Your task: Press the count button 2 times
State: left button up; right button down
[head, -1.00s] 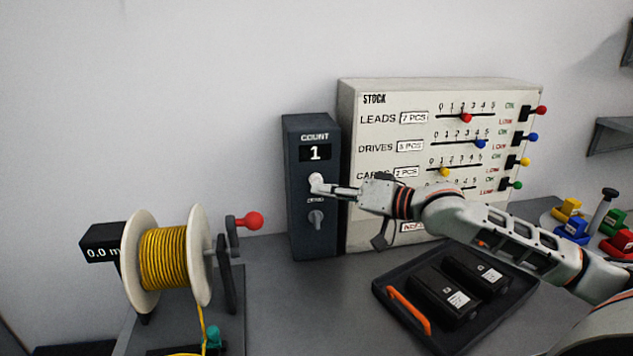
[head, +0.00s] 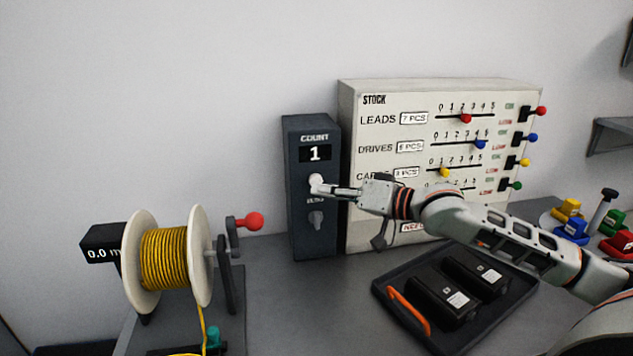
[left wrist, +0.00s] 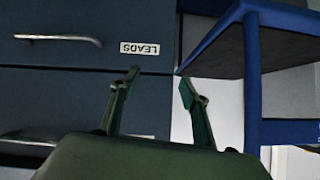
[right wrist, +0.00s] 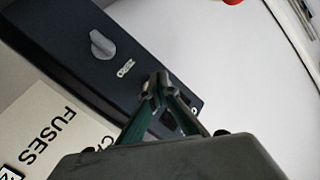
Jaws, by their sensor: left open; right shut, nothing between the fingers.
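The dark count box (head: 299,230) stands upright at the back of the table, against the left side of the stock board. Its display (head: 315,153) reads 1. The white round count button (head: 316,180) is below the display, partly covered by my right gripper. A grey knob (head: 316,219) sits lower, and it also shows in the right wrist view (right wrist: 103,44). My right gripper (head: 325,188) is shut and empty, its fingertips at the button; I cannot tell whether they touch it. My left gripper (left wrist: 160,88) is open and empty, in front of drawers labelled LEADS.
The stock board (head: 350,160) with coloured sliders and switches stands right of the box. A black tray (head: 384,287) with dark drives lies in front. A yellow cable reel (head: 163,258) with a red-knobbed crank is at left. A blue frame (left wrist: 252,80) is beside my left gripper.

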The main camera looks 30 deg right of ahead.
jog(key=shift+w+d+p, duration=0.1)
jog(key=shift+w+p, duration=0.25)
jog(key=shift+p, duration=0.25)
jog(key=shift+w+d, duration=0.15)
jog(key=shift+w, duration=0.35)
dwell(0.6)
jog(key=shift+s, duration=0.15)
jog(key=shift+s+a, duration=0.25)
jog(key=shift+s, duration=0.5)
jog(key=shift+s+a, duration=0.2)
jog(key=shift+s, duration=0.6)
jog(key=shift+s+a, duration=0.2)
jog(key=shift+s, duration=0.65)
jog(key=shift+s+a, duration=0.2)
jog(key=shift+s, duration=0.6)
